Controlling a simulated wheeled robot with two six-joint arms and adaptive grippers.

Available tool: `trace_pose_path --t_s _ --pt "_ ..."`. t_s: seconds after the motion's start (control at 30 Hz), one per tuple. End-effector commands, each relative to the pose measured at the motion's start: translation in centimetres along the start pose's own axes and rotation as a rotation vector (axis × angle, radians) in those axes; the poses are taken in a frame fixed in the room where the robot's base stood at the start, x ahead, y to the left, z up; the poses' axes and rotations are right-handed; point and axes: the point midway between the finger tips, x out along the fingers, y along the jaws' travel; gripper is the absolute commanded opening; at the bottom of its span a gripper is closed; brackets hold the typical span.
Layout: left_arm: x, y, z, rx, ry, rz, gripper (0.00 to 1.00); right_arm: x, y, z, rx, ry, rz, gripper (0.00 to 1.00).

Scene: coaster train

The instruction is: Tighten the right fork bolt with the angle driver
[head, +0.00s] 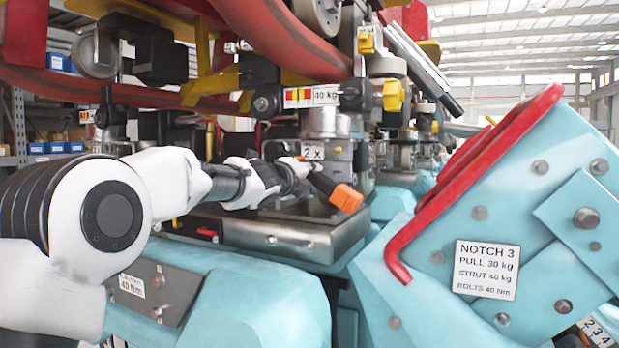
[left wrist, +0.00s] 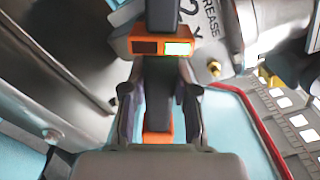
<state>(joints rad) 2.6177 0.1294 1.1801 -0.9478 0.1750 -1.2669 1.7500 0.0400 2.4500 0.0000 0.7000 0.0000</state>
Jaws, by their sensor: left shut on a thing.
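My left gripper (head: 298,174) reaches in from the left and is shut on the angle driver (head: 344,197), a black tool with an orange end. The driver's orange end points right and down, above the grey metal plate. In the left wrist view the driver (left wrist: 160,47) stands between the fingers (left wrist: 160,100), with an orange band that has one dark red and one lit green window. A grey metal fork housing (head: 338,158) with a "2 x" label stands just behind the driver. I cannot tell which bolt is the right fork bolt. My right gripper is not in view.
A grey plate (head: 290,235) lies below the driver. A teal bracket (head: 560,230) with a red edge and a "NOTCH 3" sign (head: 486,269) fills the right. Red rails (head: 290,40) and wheels hang overhead. A brass nipple (left wrist: 214,68) sits near the driver.

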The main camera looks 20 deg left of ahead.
Motion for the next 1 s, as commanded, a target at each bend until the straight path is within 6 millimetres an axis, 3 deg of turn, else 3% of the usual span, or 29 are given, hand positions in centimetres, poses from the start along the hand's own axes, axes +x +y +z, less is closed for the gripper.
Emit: trace_pose_path --t_s 0.7,1.0 --pt "-3.7 -0.1 0.1 0.000 -0.003 -0.006 0.00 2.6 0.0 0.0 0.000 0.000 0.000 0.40" --pt "-4.2 -0.2 0.1 0.000 -0.003 -0.006 0.00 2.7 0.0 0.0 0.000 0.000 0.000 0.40"
